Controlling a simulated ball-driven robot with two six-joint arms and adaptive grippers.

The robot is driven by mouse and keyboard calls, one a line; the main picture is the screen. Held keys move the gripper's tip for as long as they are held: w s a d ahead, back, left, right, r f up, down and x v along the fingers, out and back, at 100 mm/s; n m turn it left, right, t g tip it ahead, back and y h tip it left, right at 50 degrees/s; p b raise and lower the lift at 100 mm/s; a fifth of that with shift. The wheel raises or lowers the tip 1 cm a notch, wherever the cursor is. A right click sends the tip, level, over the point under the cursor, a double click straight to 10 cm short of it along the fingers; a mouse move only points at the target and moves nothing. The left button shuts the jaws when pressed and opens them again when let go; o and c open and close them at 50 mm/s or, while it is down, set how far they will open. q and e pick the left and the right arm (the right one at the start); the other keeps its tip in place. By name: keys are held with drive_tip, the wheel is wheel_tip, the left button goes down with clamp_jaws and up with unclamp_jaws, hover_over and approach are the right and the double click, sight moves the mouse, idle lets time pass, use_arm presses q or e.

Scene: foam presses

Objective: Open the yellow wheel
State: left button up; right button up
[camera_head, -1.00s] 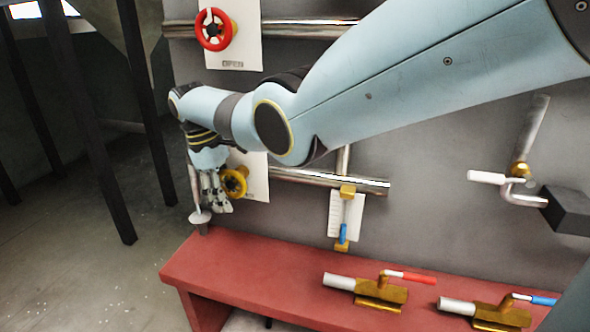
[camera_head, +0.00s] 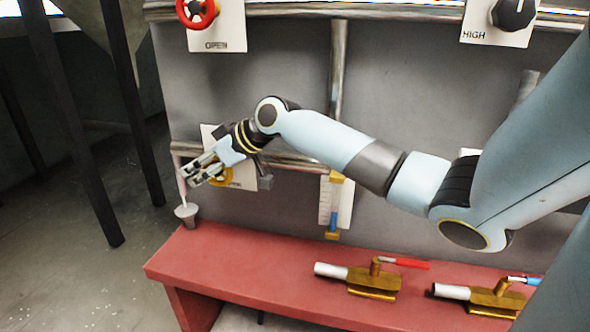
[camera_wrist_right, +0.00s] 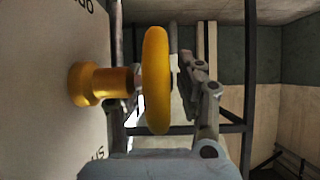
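The yellow wheel (camera_head: 226,178) is on a white plate (camera_head: 208,134) on the grey wall panel, partly hidden behind my right gripper. In the right wrist view its round rim (camera_wrist_right: 157,80) is seen nearly edge-on, with a short yellow stem (camera_wrist_right: 100,84) running left to the plate. My right gripper (camera_head: 190,174) is open at the wheel. In the wrist view one finger is on the plate side of the rim, partly behind the stem, and the other is on the outer side. I cannot tell whether either finger touches the rim. My left gripper is not in view.
A red wheel (camera_head: 197,12) is above on its own plate, and a black knob (camera_head: 513,13) is at upper right. A red bench (camera_head: 270,270) below holds two brass valves (camera_head: 372,280) (camera_head: 495,298). A small grey funnel-like cup (camera_head: 186,212) stands at its left end.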

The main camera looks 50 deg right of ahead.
drive_tip(key=t+b, duration=0.2)
drive_tip(key=b, duration=0.1)
drive_tip(key=shift+s+d+r+y, duration=0.15)
drive_tip(key=shift+s+r+y, duration=0.15)
drive_tip(key=shift+y, duration=0.1)
drive_tip(key=p+v, duration=0.2)
drive_tip(key=v, duration=0.1)
drive_tip(key=shift+r, duration=0.4)
drive_tip(key=s+f+p+v, duration=0.1)
drive_tip(key=p+v, duration=0.2)
drive_tip(key=v, duration=0.4)
use_arm(q)
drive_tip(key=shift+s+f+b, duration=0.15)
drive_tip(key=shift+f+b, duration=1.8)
drive_tip(key=shift+b, duration=0.45)
use_arm(e)
drive_tip(key=s+a+f+g+h, duration=0.1)
drive_tip(key=s+a+f+g, duration=0.1)
drive_tip(key=s+f, duration=0.4)
drive_tip(key=s+a+f+m+g+h, duration=0.1)
drive_tip(key=s+f, duration=0.5)
drive_tip(key=f, duration=0.8)
drive_tip(key=s+a+f+m+g+h, duration=0.1)
drive_tip(key=s+a+f+g, duration=0.3)
drive_tip(key=f, duration=0.6)
drive_tip(key=shift+s+a+h, duration=0.7)
drive_tip(key=shift+s+a, duration=0.15)
drive_tip(key=shift+s, duration=0.25)
